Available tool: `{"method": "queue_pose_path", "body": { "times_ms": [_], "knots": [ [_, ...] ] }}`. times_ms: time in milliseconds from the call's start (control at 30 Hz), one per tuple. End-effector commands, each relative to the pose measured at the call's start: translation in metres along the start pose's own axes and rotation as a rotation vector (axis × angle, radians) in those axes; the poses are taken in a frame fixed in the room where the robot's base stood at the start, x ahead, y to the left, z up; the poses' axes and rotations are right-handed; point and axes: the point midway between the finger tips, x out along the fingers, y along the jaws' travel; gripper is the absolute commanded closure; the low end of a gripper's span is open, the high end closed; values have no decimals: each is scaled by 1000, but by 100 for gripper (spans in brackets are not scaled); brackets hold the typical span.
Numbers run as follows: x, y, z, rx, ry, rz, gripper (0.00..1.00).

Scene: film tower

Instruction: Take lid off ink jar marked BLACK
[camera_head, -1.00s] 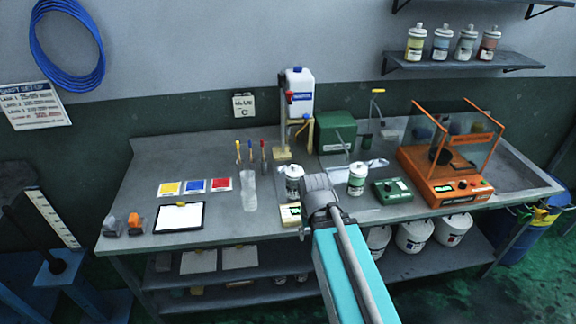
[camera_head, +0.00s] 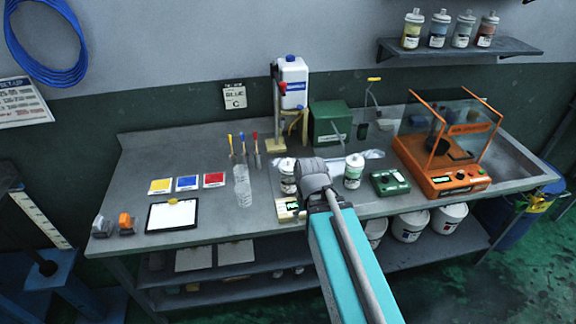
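Two pale jars stand on the workbench: a left jar (camera_head: 286,177), partly covered by my arm, and a right jar (camera_head: 353,171) with a green label band. The wall shelf holds a yellow jar (camera_head: 412,30), a blue jar (camera_head: 438,30), a dark grey jar (camera_head: 463,31) and a red jar (camera_head: 487,31), all upright with pale tops. No label is legible, so I cannot tell which is marked BLACK. My arm reaches over the bench front, its grey joint between the two bench jars. My gripper's fingers do not show; I cannot see them touching anything.
A small scale (camera_head: 289,209) sits by the left jar. A green-black box device (camera_head: 390,182), an orange machine with clear panels (camera_head: 440,186) and a clear beaker (camera_head: 243,190) stand nearby. A white canister (camera_head: 293,82) stands behind. The bench's left back is clear.

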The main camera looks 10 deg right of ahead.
Motion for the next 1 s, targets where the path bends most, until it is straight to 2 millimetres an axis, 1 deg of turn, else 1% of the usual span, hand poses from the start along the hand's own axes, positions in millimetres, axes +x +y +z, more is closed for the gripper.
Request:
{"method": "queue_pose_path", "body": {
  "times_ms": [167, 267, 367, 800, 900, 1000],
  "knots": [
    [-13, 3, -26, 106, 0, 0, 30],
    [-23, 2, -50, 205, 0, 0, 30],
    [-35, 2, -78, 334, 0, 0, 30],
    [-93, -1, -218, 1005, 0, -1, 30],
    [-103, -2, -244, 1140, 0, -1, 30],
    [-111, -2, -264, 1247, 0, -1, 30]
  ]
}}
